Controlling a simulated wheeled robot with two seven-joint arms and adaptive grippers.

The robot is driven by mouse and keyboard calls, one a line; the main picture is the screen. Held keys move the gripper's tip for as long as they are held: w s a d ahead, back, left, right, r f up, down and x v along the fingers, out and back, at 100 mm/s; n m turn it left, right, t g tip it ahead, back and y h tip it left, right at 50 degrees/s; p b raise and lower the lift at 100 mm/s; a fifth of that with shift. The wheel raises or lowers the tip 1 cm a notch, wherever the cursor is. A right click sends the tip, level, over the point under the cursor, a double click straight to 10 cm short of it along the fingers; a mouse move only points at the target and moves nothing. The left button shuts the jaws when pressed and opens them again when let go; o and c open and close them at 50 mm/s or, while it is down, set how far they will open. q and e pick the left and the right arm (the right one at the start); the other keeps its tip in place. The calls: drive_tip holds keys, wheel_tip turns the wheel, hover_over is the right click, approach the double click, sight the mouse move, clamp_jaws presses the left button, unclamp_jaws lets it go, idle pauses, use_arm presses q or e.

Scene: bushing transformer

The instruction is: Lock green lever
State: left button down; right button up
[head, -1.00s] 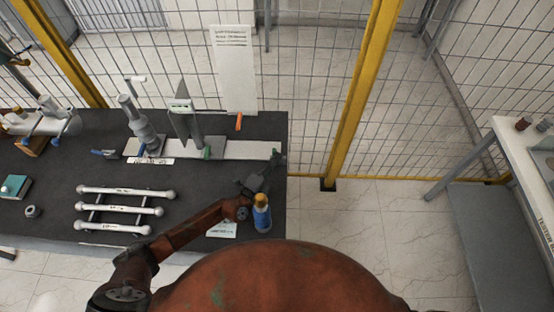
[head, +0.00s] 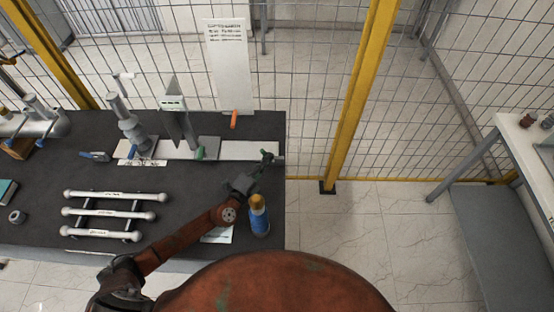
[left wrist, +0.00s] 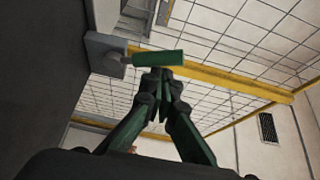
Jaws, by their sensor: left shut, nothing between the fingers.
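A green lever (left wrist: 158,58) shows in the left wrist view as a bar on a short rod from a grey block (left wrist: 105,52). My left gripper (left wrist: 160,78) is shut and empty, its dark fingertips just below the bar; whether they touch it is unclear. In the head view the left gripper (head: 267,157) is over the right end of the white rail (head: 240,150). A green lever (head: 200,153) stands on the rail further left; I cannot tell if it is the same one. My right gripper is not in view.
A blue bottle with a yellow top (head: 259,215) stands close to my left wrist. An orange lever (head: 234,119) and grey upright plate (head: 176,117) stand behind the rail. White rods (head: 110,213) lie left. A mesh fence with a yellow post (head: 357,100) stands behind.

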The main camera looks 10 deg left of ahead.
use_arm(q)
drive_tip(key=shift+s, duration=0.1)
drive_tip(key=v, duration=1.2)
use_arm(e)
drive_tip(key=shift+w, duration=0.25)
